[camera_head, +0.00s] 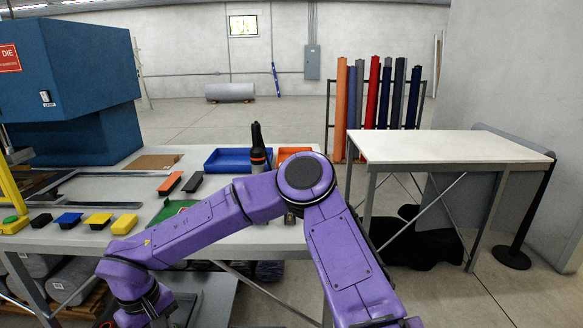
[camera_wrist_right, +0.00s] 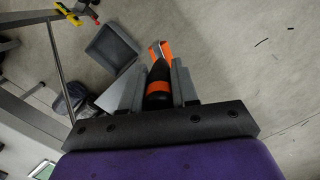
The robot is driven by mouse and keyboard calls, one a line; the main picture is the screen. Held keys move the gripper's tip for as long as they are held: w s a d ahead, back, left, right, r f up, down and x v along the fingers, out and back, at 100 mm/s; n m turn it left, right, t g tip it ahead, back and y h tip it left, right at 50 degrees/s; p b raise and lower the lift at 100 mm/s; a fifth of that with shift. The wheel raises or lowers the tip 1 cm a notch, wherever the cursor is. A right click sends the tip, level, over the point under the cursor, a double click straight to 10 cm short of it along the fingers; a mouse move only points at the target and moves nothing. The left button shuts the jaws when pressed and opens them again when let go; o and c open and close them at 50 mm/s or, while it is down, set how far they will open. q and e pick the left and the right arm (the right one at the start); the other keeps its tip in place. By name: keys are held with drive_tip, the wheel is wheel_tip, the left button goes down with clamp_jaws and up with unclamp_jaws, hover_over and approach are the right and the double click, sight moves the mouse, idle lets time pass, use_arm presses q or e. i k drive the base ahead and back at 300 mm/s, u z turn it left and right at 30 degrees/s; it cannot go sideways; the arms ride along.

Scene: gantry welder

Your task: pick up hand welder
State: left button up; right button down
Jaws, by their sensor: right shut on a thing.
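My right gripper (camera_wrist_right: 158,95) is shut on a black tool with an orange band, the hand welder (camera_wrist_right: 157,86). An orange part shows at its far end. The welder lies between the two grey fingers, and its lower part is hidden by the gripper body. The floor shows beyond it. In the head view my purple arm bends across the front of the table, and its gripper is out of the picture. A similar black tool with an orange band (camera_head: 258,146) stands upright on the table behind the arm. My left gripper is in neither view.
The white table (camera_head: 290,236) holds a blue tray (camera_head: 232,160), an orange tray (camera_head: 293,152) and several small coloured blocks. A blue machine (camera_head: 95,90) stands at the left. A side table (camera_head: 445,147) at the right has a clear top. A grey tray (camera_wrist_right: 110,52) shows in the wrist view.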

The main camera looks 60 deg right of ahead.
sight(257, 152)
drive_tip(key=k, duration=0.5)
drive_tip(key=z, duration=1.95)
drive_tip(key=i, duration=0.2)
drive_tip(key=z, duration=0.1)
